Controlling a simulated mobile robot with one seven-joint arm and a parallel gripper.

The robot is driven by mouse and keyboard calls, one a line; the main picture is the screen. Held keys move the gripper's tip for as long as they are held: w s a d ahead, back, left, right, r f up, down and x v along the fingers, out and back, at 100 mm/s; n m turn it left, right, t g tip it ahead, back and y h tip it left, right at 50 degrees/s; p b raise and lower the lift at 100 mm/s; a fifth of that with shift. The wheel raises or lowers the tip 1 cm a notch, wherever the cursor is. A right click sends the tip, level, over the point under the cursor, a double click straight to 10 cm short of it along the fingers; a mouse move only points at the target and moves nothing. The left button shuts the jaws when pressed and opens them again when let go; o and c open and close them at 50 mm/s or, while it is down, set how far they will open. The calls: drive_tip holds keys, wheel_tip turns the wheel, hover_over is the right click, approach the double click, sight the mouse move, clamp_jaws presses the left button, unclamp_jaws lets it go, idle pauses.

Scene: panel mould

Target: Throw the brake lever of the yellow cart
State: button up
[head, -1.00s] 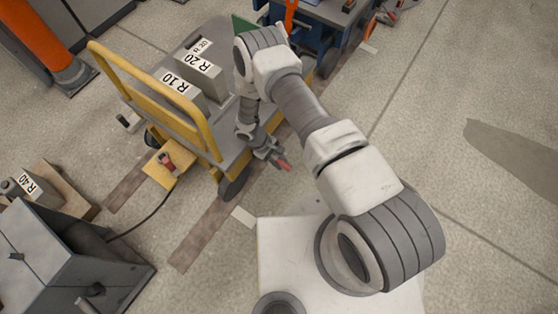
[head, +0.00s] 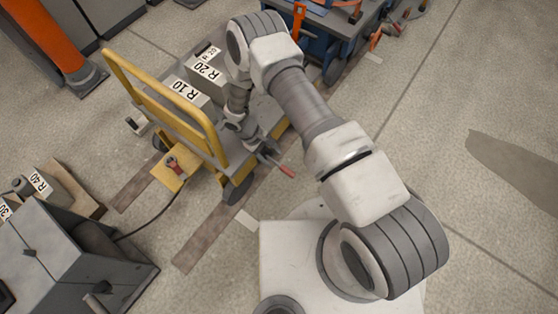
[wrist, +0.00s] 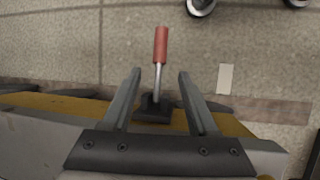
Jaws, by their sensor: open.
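The yellow cart (head: 165,106) has a yellow push handle and a grey deck; its yellow edge (wrist: 60,104) crosses the wrist view. The brake lever (head: 287,171) has a red grip and a thin metal shaft, and sticks out from the cart's near side. In the wrist view the lever (wrist: 161,45) rises from a dark base on the cart edge, its grip pointing away. My gripper (wrist: 160,76) is open, with one finger on each side of the shaft and a gap on both sides. In the head view my gripper (head: 262,153) is small and partly hidden.
Grey blocks marked R 10 (head: 187,92) and R 20 (head: 206,74) stand on the cart. A yellow plate with a red part (head: 175,165) and a cable lies left. A blue cart (head: 335,25) stands behind. The floor at right is clear.

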drive_tip(key=s+p+v, duration=0.1)
drive_tip(key=v, duration=0.6)
drive_tip(key=shift+w+a+r+p, duration=0.2)
drive_tip(key=shift+w+r+p, duration=0.2)
drive_tip(key=shift+w, duration=0.15)
